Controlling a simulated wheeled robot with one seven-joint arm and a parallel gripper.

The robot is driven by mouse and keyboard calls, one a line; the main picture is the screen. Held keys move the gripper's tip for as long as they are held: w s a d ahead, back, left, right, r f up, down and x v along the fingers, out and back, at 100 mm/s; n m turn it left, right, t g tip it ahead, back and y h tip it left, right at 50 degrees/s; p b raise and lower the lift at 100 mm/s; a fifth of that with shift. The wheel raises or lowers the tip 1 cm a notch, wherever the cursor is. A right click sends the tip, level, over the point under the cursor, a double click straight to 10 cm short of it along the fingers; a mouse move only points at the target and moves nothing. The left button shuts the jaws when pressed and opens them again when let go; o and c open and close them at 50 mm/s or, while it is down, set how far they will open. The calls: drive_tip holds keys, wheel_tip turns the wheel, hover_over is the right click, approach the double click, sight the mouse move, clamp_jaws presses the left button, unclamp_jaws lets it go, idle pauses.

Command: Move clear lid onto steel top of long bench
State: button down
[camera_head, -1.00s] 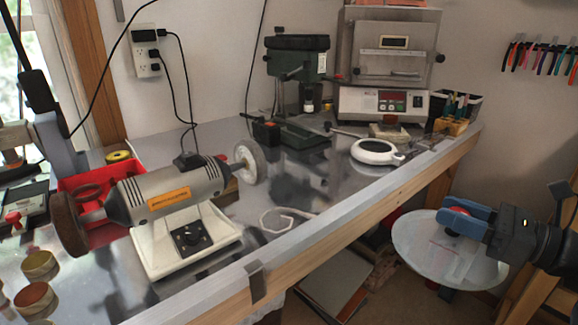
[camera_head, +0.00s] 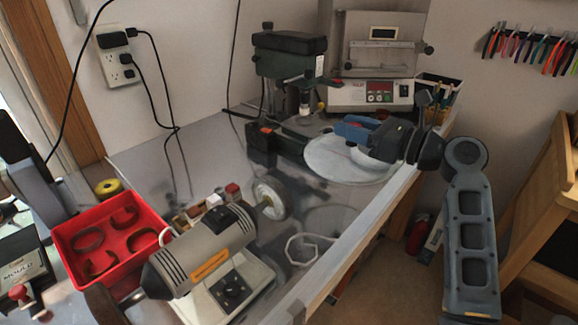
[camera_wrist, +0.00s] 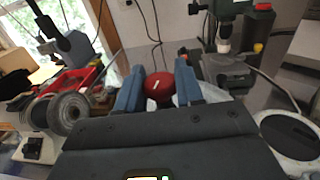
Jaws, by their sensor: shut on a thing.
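The clear lid (camera_head: 328,161) is a see-through disc with a red knob, which shows in the wrist view (camera_wrist: 160,88). My gripper (camera_head: 355,128) is shut on the knob; its blue fingers stand on both sides of it in the wrist view (camera_wrist: 157,90). The lid is over the right rear part of the long bench's steel top (camera_head: 215,165), roughly level. I cannot tell whether it touches the steel or anything beneath it. My gripper hides the knob in the head view.
A white round device (camera_head: 366,158) is beside or under the lid's right side. A green drill press (camera_head: 290,57) and a furnace-like box (camera_head: 376,60) stand behind. The bench grinder (camera_head: 206,258) and red tray (camera_head: 108,235) are at left. Steel between grinder and lid is largely clear.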

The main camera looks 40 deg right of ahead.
drive_tip(key=shift+w+a+f, duration=0.9)
drive_tip(key=shift+w+f, duration=0.65)
drive_tip(key=shift+f, duration=0.2)
drive_tip(key=shift+w+a+f, duration=0.95)
drive_tip(key=shift+w+f, duration=0.6)
drive_tip(key=shift+f, duration=0.2)
drive_tip(key=shift+w+a+f, duration=0.9)
drive_tip(key=shift+w+f, duration=0.65)
drive_tip(key=shift+f, duration=0.2)
drive_tip(key=shift+f, duration=0.2)
drive_tip(key=c, duration=0.7)
unclamp_jaws()
drive_tip(key=shift+r, duration=0.25)
drive_tip(key=b+v, duration=0.1)
drive_tip(key=v, duration=1.1)
